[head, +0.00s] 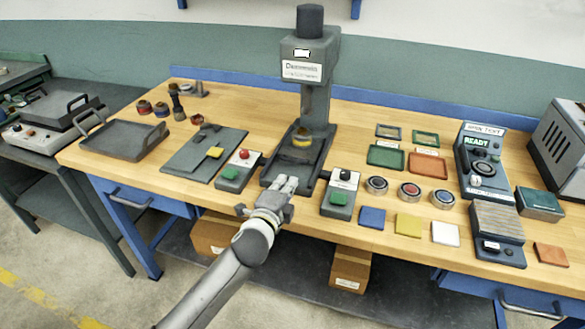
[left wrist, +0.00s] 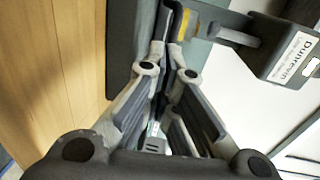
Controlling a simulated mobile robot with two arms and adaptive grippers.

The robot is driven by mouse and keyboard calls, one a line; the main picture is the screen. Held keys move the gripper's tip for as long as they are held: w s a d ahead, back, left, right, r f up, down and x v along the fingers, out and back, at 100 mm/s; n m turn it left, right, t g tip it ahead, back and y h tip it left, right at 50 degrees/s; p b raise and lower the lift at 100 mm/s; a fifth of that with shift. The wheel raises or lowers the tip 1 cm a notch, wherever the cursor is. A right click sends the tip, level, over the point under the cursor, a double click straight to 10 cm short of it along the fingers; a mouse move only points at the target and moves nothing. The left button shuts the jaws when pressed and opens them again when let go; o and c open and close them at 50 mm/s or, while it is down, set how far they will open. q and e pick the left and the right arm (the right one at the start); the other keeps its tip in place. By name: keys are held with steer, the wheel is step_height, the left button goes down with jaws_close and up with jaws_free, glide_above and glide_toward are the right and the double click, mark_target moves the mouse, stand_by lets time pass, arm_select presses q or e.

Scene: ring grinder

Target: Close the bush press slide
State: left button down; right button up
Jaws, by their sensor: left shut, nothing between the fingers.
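The grey bush press (head: 308,95) stands at the middle of the bench, with a label on its head. The gripper hides part of the slide's front. My right gripper is not in view.
A button box with a red knob (head: 243,155) stands left of the press, and another button box (head: 342,190) stands close on the right. Beyond it are round dishes (head: 377,185) and coloured squares (head: 408,224). A dark plate (head: 200,150) lies farther left.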

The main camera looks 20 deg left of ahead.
arm_select(q)
steer(key=w, duration=0.4)
steer(key=shift+r+p, duration=0.1)
steer(key=shift+p, duration=0.2)
steer(key=shift+w+r, duration=0.1)
steer(key=shift+w, duration=0.85)
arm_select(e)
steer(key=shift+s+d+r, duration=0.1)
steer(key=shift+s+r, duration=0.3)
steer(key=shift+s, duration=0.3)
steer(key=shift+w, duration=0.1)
